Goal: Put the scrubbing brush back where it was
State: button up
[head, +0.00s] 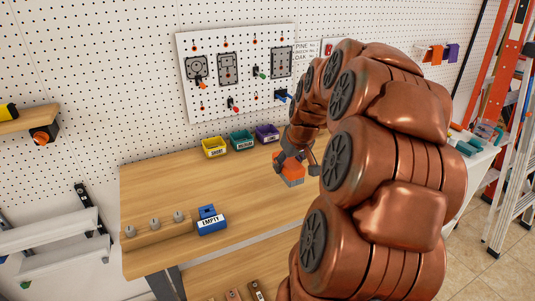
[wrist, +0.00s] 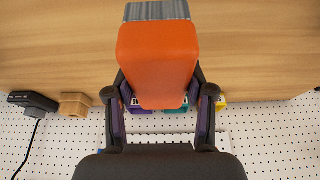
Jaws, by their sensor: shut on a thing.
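The scrubbing brush appears to be the orange block with a grey ridged end (wrist: 158,50), large in the wrist view. It also shows as an orange block (head: 291,173) above the right part of the wooden bench top in the head view. My gripper (wrist: 158,92) has one dark finger on each side of the block and is shut on it. In the head view my gripper (head: 297,152) is partly hidden by my arm. Whether the block touches the bench is unclear.
A wooden bench (head: 170,178) bears yellow (head: 215,147), teal (head: 242,139) and purple (head: 267,133) bins at the back. The middle is clear. A ladder (head: 515,140) stands right.

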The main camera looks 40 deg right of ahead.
jog(key=w+d, duration=0.1)
jog(key=w, duration=0.2)
jog(key=w+d+p, duration=0.1)
jog(key=w+d, duration=0.1)
jog(key=w, duration=0.2)
jog(key=w+d+f+p, duration=0.1)
jog(key=w, duration=0.3)
jog(key=shift+d, duration=0.15)
jog(key=shift+w+p, duration=0.1)
jog(key=shift+p, duration=0.2)
jog(key=shift+w, duration=0.2)
notch_tip(320, 180, down, 3)
jog(key=shift+s+r+p, duration=0.1)
jog(key=shift+p, duration=0.5)
jog(key=shift+f, duration=0.45)
jog(key=shift+f, duration=0.2)
jog(key=o, duration=1.3)
jog(key=shift+r, duration=0.1)
jog(key=shift+o, duration=0.2)
jog(key=shift+r, duration=0.1)
